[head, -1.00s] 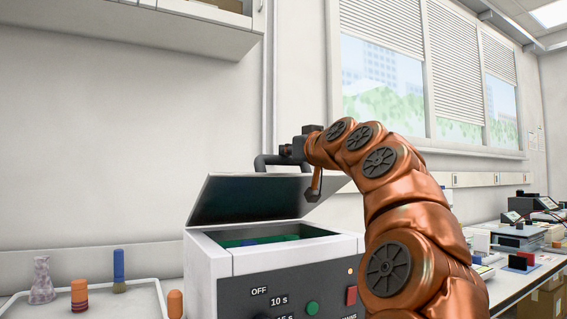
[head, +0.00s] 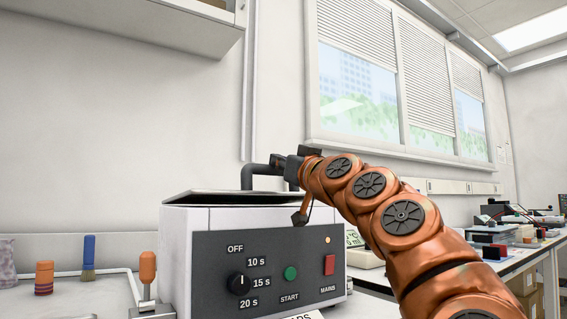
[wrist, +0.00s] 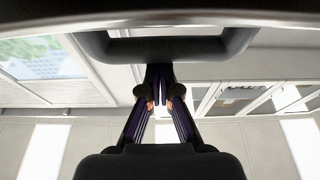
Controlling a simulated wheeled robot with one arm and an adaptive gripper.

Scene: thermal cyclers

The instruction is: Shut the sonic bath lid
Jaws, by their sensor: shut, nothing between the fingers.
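The sonic bath (head: 190,250) is a white box with a dark control panel, in front of me in the head view. Its grey lid (head: 215,197) lies almost flat over the top, and I cannot tell whether it rests fully on the rim. The lid's dark looped handle (head: 247,176) stands up from it and also shows across the top of the wrist view (wrist: 180,48). My gripper (wrist: 161,75) is shut and empty, its fingertips close to or against the handle. The fingertips are hard to make out in the head view.
A tray (head: 115,268) with a brush (head: 88,255) and an orange-striped item (head: 44,278) is at left. An orange-handled tool (head: 147,268) stands beside the bath. Other instruments line the bench at right. A wall cabinet (head: 150,22) hangs above.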

